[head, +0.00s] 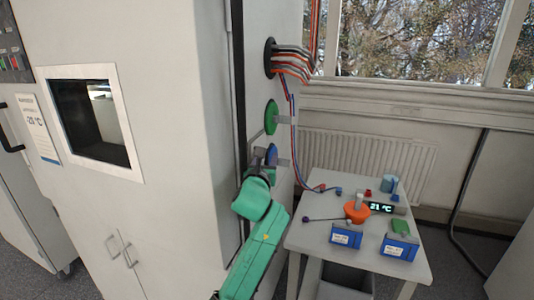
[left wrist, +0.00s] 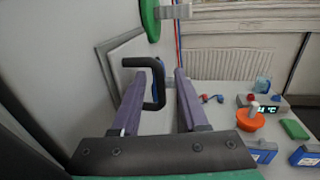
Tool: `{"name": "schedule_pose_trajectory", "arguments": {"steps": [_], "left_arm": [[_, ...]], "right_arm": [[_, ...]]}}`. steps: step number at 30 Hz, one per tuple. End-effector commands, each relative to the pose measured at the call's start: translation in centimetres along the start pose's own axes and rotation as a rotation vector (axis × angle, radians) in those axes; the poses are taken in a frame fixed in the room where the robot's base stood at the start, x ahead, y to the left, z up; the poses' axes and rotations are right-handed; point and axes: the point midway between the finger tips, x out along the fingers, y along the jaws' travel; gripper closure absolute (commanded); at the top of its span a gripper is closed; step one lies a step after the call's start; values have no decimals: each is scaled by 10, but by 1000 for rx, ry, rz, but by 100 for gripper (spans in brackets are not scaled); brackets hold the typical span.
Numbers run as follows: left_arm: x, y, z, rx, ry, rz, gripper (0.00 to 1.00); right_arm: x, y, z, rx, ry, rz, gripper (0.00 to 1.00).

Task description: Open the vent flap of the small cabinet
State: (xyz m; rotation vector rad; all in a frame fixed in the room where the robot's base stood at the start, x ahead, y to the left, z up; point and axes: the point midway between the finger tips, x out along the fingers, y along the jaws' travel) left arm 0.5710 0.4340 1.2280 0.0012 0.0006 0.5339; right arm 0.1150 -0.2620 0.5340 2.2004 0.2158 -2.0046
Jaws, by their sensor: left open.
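A grey-framed square flap (left wrist: 104,49) is on the white cabinet wall in the left wrist view. A black bar handle (left wrist: 158,78) stands out from it. My left gripper (left wrist: 160,74) is open, its two purple fingers on either side of the handle, with visible space by the right finger. Whether the left finger touches the handle I cannot tell. In the head view my green left arm reaches up to the cabinet side, with the gripper (head: 263,166) just below a blue disc (head: 271,152); the flap and handle are hidden there. My right gripper is not in view.
A green disc (head: 270,117) and a cable port (head: 269,58) sit above on the cabinet side (head: 222,110). A small table (head: 310,237) at right holds blue boxes (head: 346,235), an orange item (head: 357,212) and a display (head: 380,208). Cables hang between them.

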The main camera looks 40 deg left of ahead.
Motion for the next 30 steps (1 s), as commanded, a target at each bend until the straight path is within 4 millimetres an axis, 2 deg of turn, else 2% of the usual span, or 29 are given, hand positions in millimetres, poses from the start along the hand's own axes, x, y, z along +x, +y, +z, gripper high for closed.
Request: {"name": "schedule_pose_trajectory", "arguments": {"steps": [3,10,13,14,30], "left_arm": [[9,-1,0,-1,1,-1,56],[10,-1,-1,-1,0,-2,56],[10,-1,-1,-1,0,-2,94],[10,-1,-1,-1,0,-2,100],[10,0,-1,-1,1,-2,100]], "right_arm": [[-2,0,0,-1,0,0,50],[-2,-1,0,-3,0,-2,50],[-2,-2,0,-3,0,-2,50],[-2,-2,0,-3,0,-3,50],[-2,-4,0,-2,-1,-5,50]]}}
